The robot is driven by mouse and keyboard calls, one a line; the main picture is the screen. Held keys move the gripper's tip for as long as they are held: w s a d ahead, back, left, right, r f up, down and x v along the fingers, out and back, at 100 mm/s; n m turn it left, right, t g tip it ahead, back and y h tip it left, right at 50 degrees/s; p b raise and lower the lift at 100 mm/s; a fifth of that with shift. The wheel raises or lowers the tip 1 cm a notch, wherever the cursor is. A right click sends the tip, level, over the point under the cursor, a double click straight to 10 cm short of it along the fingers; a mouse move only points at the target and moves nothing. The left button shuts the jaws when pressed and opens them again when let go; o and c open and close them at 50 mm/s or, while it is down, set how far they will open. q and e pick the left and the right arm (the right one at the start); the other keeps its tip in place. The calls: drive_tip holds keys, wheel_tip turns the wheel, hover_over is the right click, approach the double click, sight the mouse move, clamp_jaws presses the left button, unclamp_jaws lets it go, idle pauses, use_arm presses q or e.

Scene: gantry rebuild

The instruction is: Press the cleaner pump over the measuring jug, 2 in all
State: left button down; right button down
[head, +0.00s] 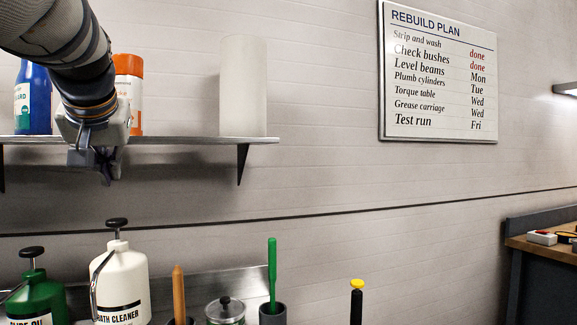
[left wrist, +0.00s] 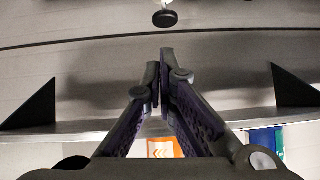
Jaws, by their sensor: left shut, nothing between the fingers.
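The cleaner (head: 120,275) is a white bottle with a black pump head (head: 117,223) and a side handle, at the lower left of the head view. Its lower part is cut off by the frame. My left gripper (head: 105,178) is shut and empty, pointing down above the pump head and apart from it. In the left wrist view its fingertips (left wrist: 161,58) are together, and a black round pump head (left wrist: 165,18) shows beyond them at the top edge. I cannot make out the measuring jug in either view. My right gripper is not in view.
A wall shelf (head: 190,140) beside my left arm holds a blue bottle (head: 34,100), an orange-capped bottle (head: 130,90) and a white roll (head: 243,85). A green pump bottle (head: 36,295) stands left of the cleaner. A lidded jar (head: 225,311) and upright handles stand to its right.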

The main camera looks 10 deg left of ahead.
use_arm(q)
wheel_tip(320, 180, up, 3)
hover_over(118, 221)
wheel_tip(118, 221, down, 9)
drive_tip(key=shift+s+r, duration=0.1)
drive_tip(key=shift+f, duration=0.75)
